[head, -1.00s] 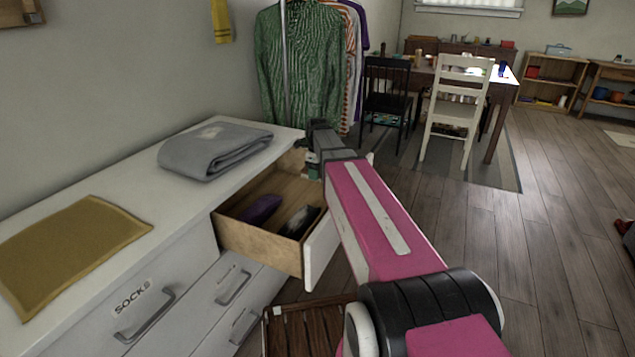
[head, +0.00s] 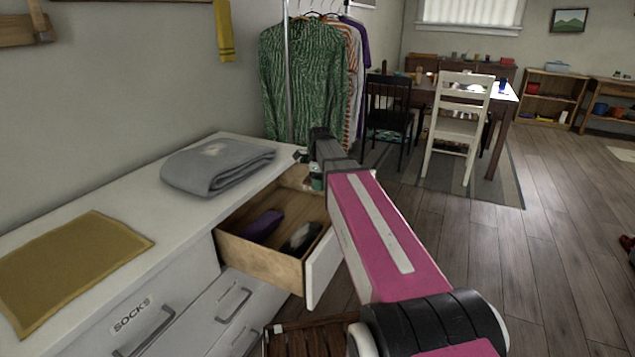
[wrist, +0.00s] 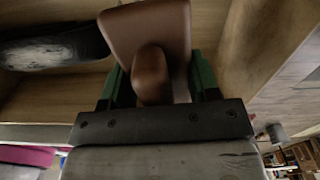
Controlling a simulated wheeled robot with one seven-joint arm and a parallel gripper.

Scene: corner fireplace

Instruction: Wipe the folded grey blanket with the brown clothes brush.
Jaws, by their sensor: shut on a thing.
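The folded grey blanket (head: 212,172) lies flat on the white dresser top near its far end, with a pale patch on its upper face. My gripper (wrist: 157,80) is shut on the brown clothes brush (wrist: 148,28). The wrist view shows its smooth brown body and rounded handle between the green fingers. In the head view my gripper (head: 316,178) is at the far inner end of the open drawer, right of the blanket and apart from it. The brush cannot be made out there, and its bristles are hidden in the wrist view.
The open drawer (head: 262,266) holds a purple item (head: 263,226) and a dark item (head: 301,238), which also shows in the wrist view (wrist: 50,50). A mustard cloth (head: 72,262) lies on the near dresser top. Hanging clothes (head: 305,80) stand beyond the dresser.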

